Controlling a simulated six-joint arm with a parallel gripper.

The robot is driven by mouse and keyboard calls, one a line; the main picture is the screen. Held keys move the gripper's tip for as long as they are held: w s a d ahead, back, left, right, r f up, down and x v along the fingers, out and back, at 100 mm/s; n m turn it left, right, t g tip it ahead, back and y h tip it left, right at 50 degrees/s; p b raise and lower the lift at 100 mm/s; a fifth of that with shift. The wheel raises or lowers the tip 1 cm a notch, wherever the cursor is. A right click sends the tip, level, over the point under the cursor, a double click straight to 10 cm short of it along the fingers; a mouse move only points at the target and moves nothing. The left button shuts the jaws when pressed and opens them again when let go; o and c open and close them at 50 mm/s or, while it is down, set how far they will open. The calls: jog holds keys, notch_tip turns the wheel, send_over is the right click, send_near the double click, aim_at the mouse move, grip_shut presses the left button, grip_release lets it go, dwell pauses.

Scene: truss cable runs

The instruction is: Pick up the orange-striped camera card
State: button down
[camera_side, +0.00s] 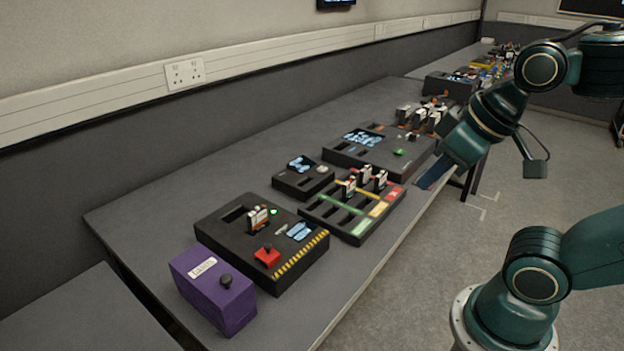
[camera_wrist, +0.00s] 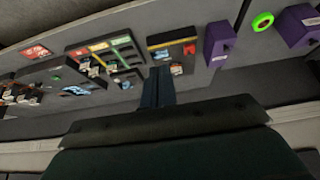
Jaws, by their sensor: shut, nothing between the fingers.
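Several small upright cards, white with dark parts, stand in slots on the bench. One card with orange-red and white on it (camera_side: 257,218) stands in the dark box with the hazard-striped edge (camera_side: 222,232). More cards stand in the sorting tray with green, yellow and red bands (camera_side: 362,227), such as one white-and-dark card (camera_side: 350,187). Others stand at the far device (camera_side: 434,121). Which card has the orange stripe is too small to tell for sure. My gripper (camera_side: 426,187) is shut and empty, by the bench's front edge, apart from all cards. Its fingers also show in the wrist view (camera_wrist: 158,72).
A purple box with a dark knob (camera_side: 212,288) stands at the near end. A small dark box with a screen (camera_side: 303,177) and a larger screen unit (camera_side: 378,148) stand behind the tray. The wrist view shows a bright green ring (camera_wrist: 263,20). Bare bench lies along the wall.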

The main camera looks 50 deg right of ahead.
jog(key=c, duration=2.2)
grip_release()
jog(key=c, duration=1.3)
grip_release()
jog(key=w+a+r+m+g+y, duration=0.15)
jog(key=w+r+m, duration=0.3)
jog(key=w, duration=0.65)
jog(key=m+g+y, duration=0.2)
jog(key=m+g, duration=0.2)
jog(key=m, duration=1)
send_over(257, 207)
jog(key=d, duration=0.3)
notch_tip(257, 207, down, 16)
jog(key=shift+n, duration=0.25)
jog(key=shift+d+x, duration=0.2)
jog(key=shift+x, duration=4.3)
